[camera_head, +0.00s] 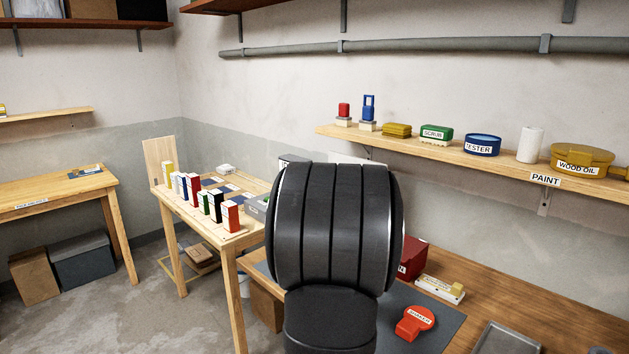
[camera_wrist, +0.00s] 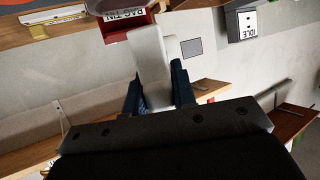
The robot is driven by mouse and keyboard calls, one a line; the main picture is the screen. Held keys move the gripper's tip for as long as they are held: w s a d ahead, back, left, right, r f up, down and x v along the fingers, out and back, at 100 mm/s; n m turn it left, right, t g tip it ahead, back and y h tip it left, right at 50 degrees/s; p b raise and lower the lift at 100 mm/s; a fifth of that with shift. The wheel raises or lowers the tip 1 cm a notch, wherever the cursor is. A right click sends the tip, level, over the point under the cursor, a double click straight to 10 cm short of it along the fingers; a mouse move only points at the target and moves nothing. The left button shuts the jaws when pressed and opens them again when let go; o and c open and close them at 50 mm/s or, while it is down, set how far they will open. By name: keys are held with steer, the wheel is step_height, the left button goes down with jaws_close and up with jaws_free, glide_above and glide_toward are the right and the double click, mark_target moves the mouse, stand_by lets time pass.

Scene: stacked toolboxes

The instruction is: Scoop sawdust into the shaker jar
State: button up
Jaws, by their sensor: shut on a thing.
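A red object with a white label that seems to read SHAKER (camera_head: 415,322) lies on the dark mat on the right-hand bench; its jar form is hard to make out. My gripper (camera_wrist: 156,77) shows in the wrist view, its two dark blue fingers shut on a pale grey-white piece (camera_wrist: 150,52). The piece sticks out past the fingertips, and I cannot tell whether it is a scoop. My gripper is hidden behind my black arm in the head view. I see no sawdust in either view.
A red tin labelled RAG TIN (camera_wrist: 128,27) is close beyond the held piece. A grey tray (camera_head: 507,338) and a yellow-and-white block (camera_head: 440,289) are on the bench. The wall shelf (camera_head: 470,153) carries several containers. A box labelled IDLE (camera_wrist: 241,20) is on the wall.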

steer(key=s+d+m+h, duration=0.1)
steer(key=s+d, duration=0.2)
steer(key=d, duration=0.4)
steer(key=s+d+h, duration=0.1)
steer(key=s+d, duration=0.2)
steer(key=d, duration=0.4)
steer(key=shift+s+d+m+g, duration=0.15)
steer(key=shift+s+m+g, duration=0.15)
steer(key=shift+m+g, duration=0.1)
steer(key=shift+w, duration=0.1)
steer(key=w+a+n+y, duration=0.1)
steer(key=w+a, duration=0.2)
steer(key=a, duration=0.6)
steer(key=w+a+n+t+y, duration=0.1)
steer(key=w+a, duration=0.3)
steer(key=a, duration=0.5)
steer(key=shift+w+a, duration=0.2)
steer(key=shift+f, duration=0.1)
